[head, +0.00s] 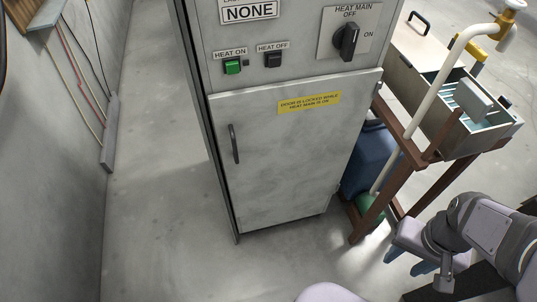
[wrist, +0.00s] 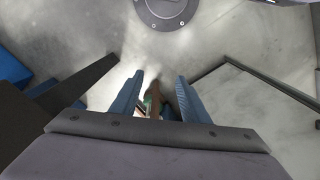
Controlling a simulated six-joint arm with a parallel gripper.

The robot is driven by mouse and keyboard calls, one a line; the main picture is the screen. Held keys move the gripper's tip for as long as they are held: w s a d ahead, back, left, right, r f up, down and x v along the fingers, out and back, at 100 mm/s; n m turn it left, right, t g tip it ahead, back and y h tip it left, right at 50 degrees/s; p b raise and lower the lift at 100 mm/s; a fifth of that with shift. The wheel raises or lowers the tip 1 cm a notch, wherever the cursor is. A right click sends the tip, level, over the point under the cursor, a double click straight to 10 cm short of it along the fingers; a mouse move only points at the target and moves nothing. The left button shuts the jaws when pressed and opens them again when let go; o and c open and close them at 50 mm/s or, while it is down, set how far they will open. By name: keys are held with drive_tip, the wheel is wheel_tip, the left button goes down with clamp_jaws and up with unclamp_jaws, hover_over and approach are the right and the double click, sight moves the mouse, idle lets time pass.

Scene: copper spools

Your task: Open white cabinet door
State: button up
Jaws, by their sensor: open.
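The white cabinet door (head: 285,165) is on the lower front of the cabinet and looks shut. Its dark upright handle (head: 234,144) is near the door's left edge. A yellow label (head: 309,103) says the door is locked while heat main is on. My gripper (head: 406,260) is at the lower right of the head view, well to the right of the door and apart from it. In the wrist view its two blue fingers (wrist: 160,80) are spread, with nothing held between them. The handle cannot be made out in the wrist view.
Above the door are a green heat-on button (head: 232,66), a black heat-off button (head: 273,60) and a black heat main knob (head: 347,40). A brown-framed stand (head: 402,160) with a trough is right of the cabinet. Open floor (head: 155,180) lies to the left.

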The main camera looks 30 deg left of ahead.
sight(235, 147)
drive_tip(key=w+a+f+n+t+b, duration=0.1)
drive_tip(key=w+a, duration=0.2)
drive_tip(key=w+a+f+n+t+b, duration=0.1)
drive_tip(key=w+a+f, duration=0.1)
drive_tip(key=w+a, duration=0.1)
drive_tip(key=w+a+f+n+t+y+b, duration=0.1)
drive_tip(key=w+a+f+t+b, duration=0.1)
drive_tip(key=w+a, duration=0.1)
drive_tip(key=shift+w, duration=0.25)
drive_tip(key=shift+c, duration=0.9)
drive_tip(key=w+a+f+n+t+y+b, duration=0.1)
drive_tip(key=w+a+n+t+y+b, duration=0.3)
drive_tip(key=a, duration=0.9)
drive_tip(key=s+a+r+n+t+y+b, duration=0.1)
drive_tip(key=s+a+r+y+b, duration=0.15)
drive_tip(key=a, duration=0.55)
drive_tip(key=s+a+r+n+y+b, duration=0.1)
drive_tip(key=s+a+n+y, duration=0.1)
drive_tip(key=s+a+y, duration=0.35)
drive_tip(key=s+a+r+n+t+y+b, duration=0.1)
drive_tip(key=a+r+y+b, duration=0.1)
drive_tip(key=a, duration=0.7)
drive_tip(key=shift+p+x, duration=0.55)
drive_tip(key=shift+x, duration=3.2)
drive_tip(key=shift+s+f, duration=0.1)
drive_tip(key=shift+f, duration=0.05)
clamp_jaws()
